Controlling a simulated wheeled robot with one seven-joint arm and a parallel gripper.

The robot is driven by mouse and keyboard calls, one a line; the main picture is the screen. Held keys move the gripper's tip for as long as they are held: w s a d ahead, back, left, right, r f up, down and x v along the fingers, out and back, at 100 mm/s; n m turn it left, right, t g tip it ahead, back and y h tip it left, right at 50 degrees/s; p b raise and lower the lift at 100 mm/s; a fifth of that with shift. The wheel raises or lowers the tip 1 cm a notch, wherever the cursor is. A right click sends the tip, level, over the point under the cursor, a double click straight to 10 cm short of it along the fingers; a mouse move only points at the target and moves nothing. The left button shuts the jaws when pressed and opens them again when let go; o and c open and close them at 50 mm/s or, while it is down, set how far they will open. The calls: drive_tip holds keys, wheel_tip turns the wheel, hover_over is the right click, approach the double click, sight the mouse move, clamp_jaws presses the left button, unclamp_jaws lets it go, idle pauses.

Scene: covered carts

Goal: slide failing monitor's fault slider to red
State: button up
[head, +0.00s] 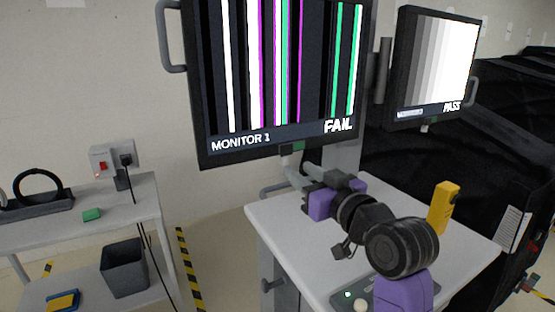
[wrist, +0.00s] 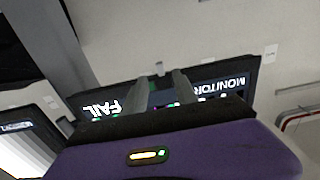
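Monitor 1 (head: 240,148) shows coloured vertical bars and the word FAIL in the head view. It appears upside down in the wrist view (wrist: 245,68). A small green slider tab (head: 299,146) sits at its lower edge; it also shows as a green patch in the wrist view (wrist: 154,86). My gripper (head: 296,170) is just below monitor 1's tab. In the wrist view its two fingers (wrist: 163,82) are apart and empty, the green patch between them. Contact cannot be told.
A white cart top (head: 275,225) lies below my arm, with a yellow device (head: 443,207) on its right. A white shelf unit (head: 130,195) stands left, with a green block (head: 92,215) and a grey bin (head: 124,267). Black covers (head: 440,165) fill the right.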

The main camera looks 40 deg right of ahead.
sight(287, 162)
drive_tip(key=p+x, duration=0.1)
drive_tip(key=x, duration=0.6)
drive_tip(key=shift+w+f, duration=0.1)
drive_tip(key=shift+w, duration=0.3)
clamp_jaws()
drive_tip(key=shift+d, duration=0.1)
idle(1.0)
